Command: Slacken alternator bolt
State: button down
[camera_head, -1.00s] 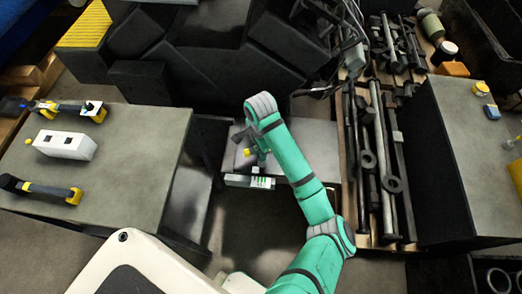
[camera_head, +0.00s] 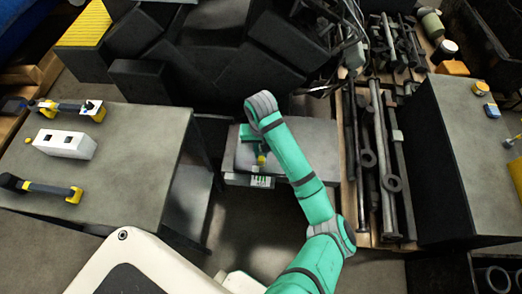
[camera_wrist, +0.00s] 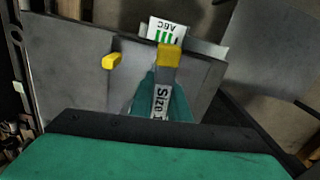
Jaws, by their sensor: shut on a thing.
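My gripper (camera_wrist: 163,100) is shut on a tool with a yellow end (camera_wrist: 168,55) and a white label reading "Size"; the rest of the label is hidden. The tool's yellow end also shows in the head view (camera_head: 262,160), below my gripper (camera_head: 250,140). A small yellow bolt-like piece (camera_wrist: 111,61) stands on a grey block (camera_wrist: 75,85), left of the tool and apart from it in the wrist view. I cannot tell it apart in the head view. I cannot tell whether the tool touches the block.
A white card with green marks (camera_wrist: 165,31) is at the block's far edge. The left table (camera_head: 130,140) bears a white box (camera_head: 67,144) and yellow-and-black tools (camera_head: 45,189). A crate of metal rods (camera_head: 355,200) stands close on the right. Dark large blocks (camera_head: 215,75) stand behind.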

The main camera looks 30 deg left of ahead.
jog(key=n, duration=0.4)
jog(key=shift+n, duration=0.4)
jog(key=n, duration=0.3)
jog(key=shift+r+n, duration=0.1)
jog(key=shift+n, duration=0.3)
jog(key=c, duration=2.2)
grip_release()
grip_shut()
jog(key=shift+r, duration=1.75)
